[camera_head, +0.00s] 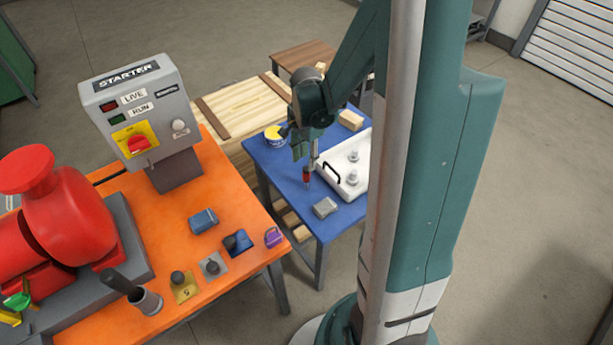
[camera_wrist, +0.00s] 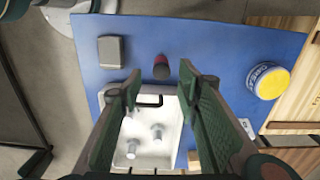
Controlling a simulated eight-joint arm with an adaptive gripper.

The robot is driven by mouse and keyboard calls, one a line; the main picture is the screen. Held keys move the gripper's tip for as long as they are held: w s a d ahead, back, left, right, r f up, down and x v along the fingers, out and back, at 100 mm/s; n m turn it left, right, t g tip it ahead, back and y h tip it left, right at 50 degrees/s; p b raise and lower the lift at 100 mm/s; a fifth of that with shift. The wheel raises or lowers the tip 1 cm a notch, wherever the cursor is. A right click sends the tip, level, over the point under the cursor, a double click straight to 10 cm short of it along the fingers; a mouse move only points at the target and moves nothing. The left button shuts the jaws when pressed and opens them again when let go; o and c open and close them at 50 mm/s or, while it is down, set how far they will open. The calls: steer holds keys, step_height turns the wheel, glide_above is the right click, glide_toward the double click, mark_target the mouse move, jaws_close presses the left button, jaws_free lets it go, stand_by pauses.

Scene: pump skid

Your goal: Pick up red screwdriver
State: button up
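The red screwdriver (camera_head: 307,176) is on the blue table (camera_head: 274,165), just below my gripper (camera_head: 305,152) in the head view. In the wrist view, a short red and dark piece of the screwdriver (camera_wrist: 161,64) shows on the blue surface, just beyond the gap between my fingertips (camera_wrist: 161,88). It looks foreshortened, and its shaft cannot be made out. My two fingers are spread apart with nothing held between them. Part of the table is hidden behind my arm in the head view.
A white tray (camera_wrist: 133,151) with a dark handle and grey posts lies close to the screwdriver. A grey block (camera_head: 325,207) and a yellow-and-blue tin (camera_head: 274,134) stand on the table. The orange bench (camera_head: 228,268) with a starter box (camera_head: 138,108) is at left.

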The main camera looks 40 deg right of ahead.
mark_target(306, 168)
steer(key=shift+f, duration=1.1)
steer(key=shift+f, duration=0.1)
steer(key=shift+w+d+f+b, duration=0.1)
steer(key=shift+f+b, duration=0.35)
steer(key=shift+f, duration=0.85)
steer(key=shift+w+d+f+b, duration=0.1)
steer(key=shift+f+b, duration=0.35)
steer(key=shift+f, duration=0.8)
steer(key=c, duration=1)
